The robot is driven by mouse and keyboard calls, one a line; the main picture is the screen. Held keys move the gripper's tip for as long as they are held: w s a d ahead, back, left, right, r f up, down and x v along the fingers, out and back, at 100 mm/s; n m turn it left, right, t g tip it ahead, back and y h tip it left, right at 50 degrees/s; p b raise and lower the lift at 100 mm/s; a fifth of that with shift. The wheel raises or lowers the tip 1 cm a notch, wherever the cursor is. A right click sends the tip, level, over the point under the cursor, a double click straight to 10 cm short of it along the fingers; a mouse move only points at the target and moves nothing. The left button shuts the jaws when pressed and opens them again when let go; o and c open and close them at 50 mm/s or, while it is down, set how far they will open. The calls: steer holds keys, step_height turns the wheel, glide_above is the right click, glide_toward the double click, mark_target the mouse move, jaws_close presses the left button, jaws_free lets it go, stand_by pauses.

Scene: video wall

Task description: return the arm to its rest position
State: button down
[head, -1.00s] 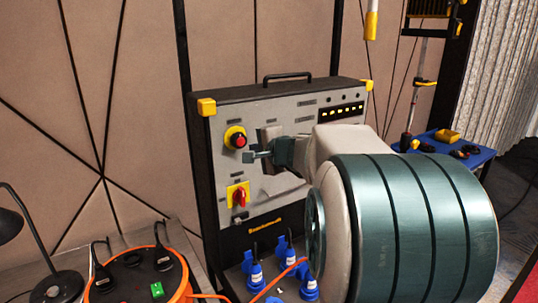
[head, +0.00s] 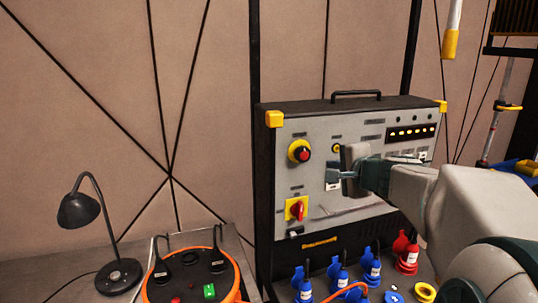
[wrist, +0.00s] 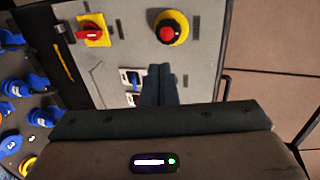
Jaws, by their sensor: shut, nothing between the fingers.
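My gripper (head: 335,175) is in front of the grey control panel (head: 352,205), with its fingers pointing left in the head view. The fingers are together with nothing between them. In the wrist view my gripper (wrist: 160,72) shows from behind, its dark fingers close together in front of the panel face (wrist: 200,50). My arm comes in from the right of the head view and hides part of the panel. I cannot tell from these views whether the fingers touch the panel.
The panel carries a red push button (head: 303,154) and a red rotary switch (head: 297,209). Blue plugs (head: 340,281) and a red plug (head: 406,256) stand below it. An orange cable reel (head: 196,275) and a black desk lamp (head: 80,212) are at left.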

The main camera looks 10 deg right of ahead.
steer(key=s+a+f+n+g+y, duration=0.2)
steer(key=s+a+f+n+g, duration=0.7)
steer(key=s+a+f+n, duration=0.45)
steer(key=s+f+n+g+h, duration=0.2)
steer(key=s+f, duration=0.4)
steer(key=s, duration=0.4)
steer(key=shift+s+a+n+g+h, duration=0.4)
steer(key=shift+n+h, duration=0.15)
steer(key=shift+h, duration=0.25)
